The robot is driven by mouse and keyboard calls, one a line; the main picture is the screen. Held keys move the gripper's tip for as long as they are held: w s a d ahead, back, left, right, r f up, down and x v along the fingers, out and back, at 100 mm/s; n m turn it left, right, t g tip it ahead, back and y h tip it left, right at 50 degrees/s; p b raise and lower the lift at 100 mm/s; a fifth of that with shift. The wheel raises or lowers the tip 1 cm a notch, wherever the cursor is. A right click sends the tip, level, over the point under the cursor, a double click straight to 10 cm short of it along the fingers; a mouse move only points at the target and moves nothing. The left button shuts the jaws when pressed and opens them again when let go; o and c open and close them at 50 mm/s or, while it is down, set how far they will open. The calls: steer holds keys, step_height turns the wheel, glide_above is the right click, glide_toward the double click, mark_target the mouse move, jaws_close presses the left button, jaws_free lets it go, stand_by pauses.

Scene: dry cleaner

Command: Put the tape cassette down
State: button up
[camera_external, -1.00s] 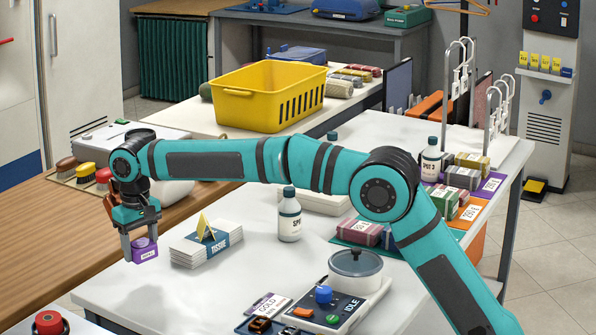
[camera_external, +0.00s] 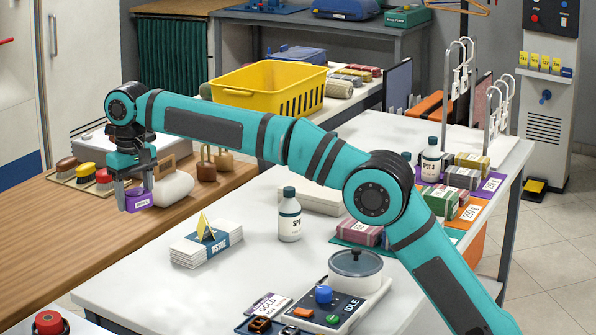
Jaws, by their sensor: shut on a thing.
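The tape cassette is a small purple block with a white label (camera_external: 138,200). My gripper (camera_external: 136,192) is shut on it, pointing down, at the left of the external view. The cassette shows between and below the grey fingers. In the picture it appears over the wooden counter (camera_external: 60,228), near the counter's edge with the white table. I cannot tell for sure how high it is above the wood, or whether it touches it.
Several brushes (camera_external: 83,172) and a white roll (camera_external: 174,188) lie near my gripper on the counter. Two brown weights (camera_external: 212,164) stand farther right. A tissue stack (camera_external: 206,243) and a bottle (camera_external: 289,215) stand on the white table (camera_external: 130,275). The counter's front left is bare.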

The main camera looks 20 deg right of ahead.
mark_target(138, 190)
step_height(138, 190, up, 3)
steer(key=shift+f, duration=0.15)
steer(key=shift+w+d, duration=0.45)
steer(key=shift+w, duration=0.2)
steer(key=w+d+m, duration=0.8)
steer(key=w+d, duration=2.3)
steer(key=w+d+m, duration=0.3)
steer(key=w+d, duration=0.1)
steer(key=d, duration=1.1)
steer(key=w+d+f+m, duration=0.15)
steer(key=w+d, duration=0.35)
steer(key=d, duration=1)
steer(key=w+d+r+m, duration=0.1)
steer(key=w+d+m, duration=0.25)
steer(key=d, duration=1.15)
steer(key=f, duration=2)
steer(key=shift+w+a+f, duration=0.2)
steer(key=shift+a, duration=0.05)
steer(key=shift+f, duration=0.1)
